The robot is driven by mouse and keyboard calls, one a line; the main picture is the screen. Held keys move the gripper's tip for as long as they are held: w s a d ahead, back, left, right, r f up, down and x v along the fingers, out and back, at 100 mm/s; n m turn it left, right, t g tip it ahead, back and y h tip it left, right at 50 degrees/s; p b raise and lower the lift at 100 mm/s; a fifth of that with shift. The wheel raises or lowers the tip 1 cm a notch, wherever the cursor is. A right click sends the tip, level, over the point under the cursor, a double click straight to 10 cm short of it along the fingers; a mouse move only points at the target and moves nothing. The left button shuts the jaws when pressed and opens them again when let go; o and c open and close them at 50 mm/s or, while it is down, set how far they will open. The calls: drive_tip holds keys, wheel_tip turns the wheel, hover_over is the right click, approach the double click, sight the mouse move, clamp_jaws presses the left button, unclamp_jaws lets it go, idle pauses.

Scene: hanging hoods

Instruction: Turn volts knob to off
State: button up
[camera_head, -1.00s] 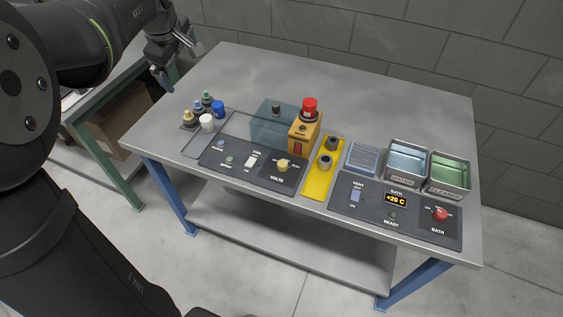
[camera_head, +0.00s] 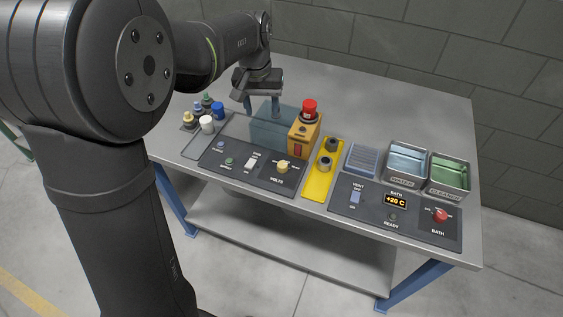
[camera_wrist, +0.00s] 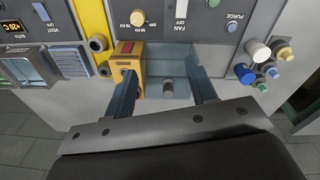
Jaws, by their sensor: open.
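The volts knob (camera_head: 283,166) is a cream round knob on the dark control panel (camera_head: 244,175) at the bench's front left. It also shows near the top of the wrist view (camera_wrist: 137,17), where the panel's lettering is upside down. I cannot tell which mark its pointer is on. My gripper (camera_head: 262,105) is open and empty, above the translucent blue box behind the panel. In the wrist view my gripper (camera_wrist: 163,76) has its two fingers spread wide over that box. The knob lies beyond the fingertips, apart from them.
The yellow box with a red button (camera_head: 304,130) stands close behind the knob and right of my gripper. The translucent blue box (camera_head: 272,130) is below my gripper. Small bottles (camera_head: 206,110) stand to the left. A yellow strip (camera_head: 321,172) and two metal trays (camera_head: 407,162) are to the right.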

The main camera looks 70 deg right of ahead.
drive_tip(key=s+f+m+y, duration=0.1)
drive_tip(key=s+f+m, duration=0.1)
drive_tip(key=s+m, duration=0.2)
approach(282, 165)
wheel_tip(282, 165, down, 9)
drive_tip(key=shift+s, duration=0.1)
idle(0.4)
drive_tip(key=c, duration=1)
